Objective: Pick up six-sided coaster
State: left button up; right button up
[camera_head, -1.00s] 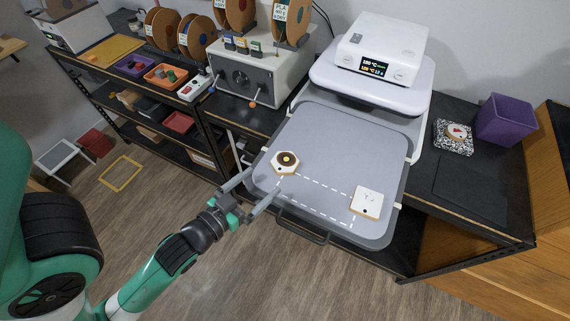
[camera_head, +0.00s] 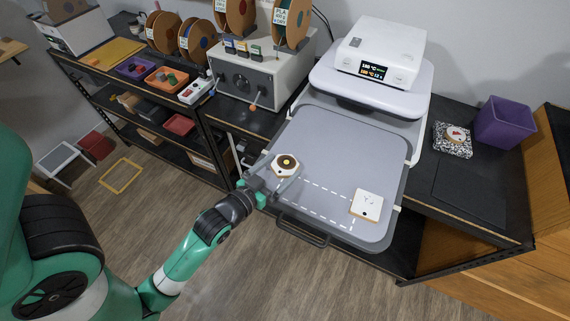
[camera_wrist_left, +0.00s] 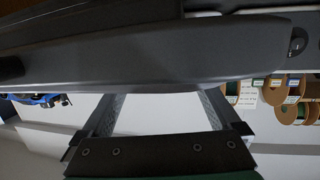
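The six-sided coaster (camera_head: 286,161) is white with a light brown edge and a dark ring on top. It lies on the grey tray (camera_head: 330,150), near its left edge. My left gripper (camera_head: 283,169) is open, with one finger on each side of the coaster in the head view. I cannot tell if the fingers touch it. In the left wrist view the two fingers (camera_wrist_left: 160,112) are spread below a large grey edge, and I cannot make out the coaster there. My right gripper is not in view.
A white square coaster (camera_head: 366,205) lies at the tray's right front, joined by dashed lines. A white machine with a display (camera_head: 381,50) stands behind. A round-topped item on a speckled block (camera_head: 453,139) and a purple bin (camera_head: 504,123) are at right. A dark handle (camera_head: 301,230) juts from the tray's front.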

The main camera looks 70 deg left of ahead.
pick_arm(q)
jog(key=c, duration=0.8)
jog(key=shift+c, duration=0.2)
jog(key=shift+r, duration=0.15)
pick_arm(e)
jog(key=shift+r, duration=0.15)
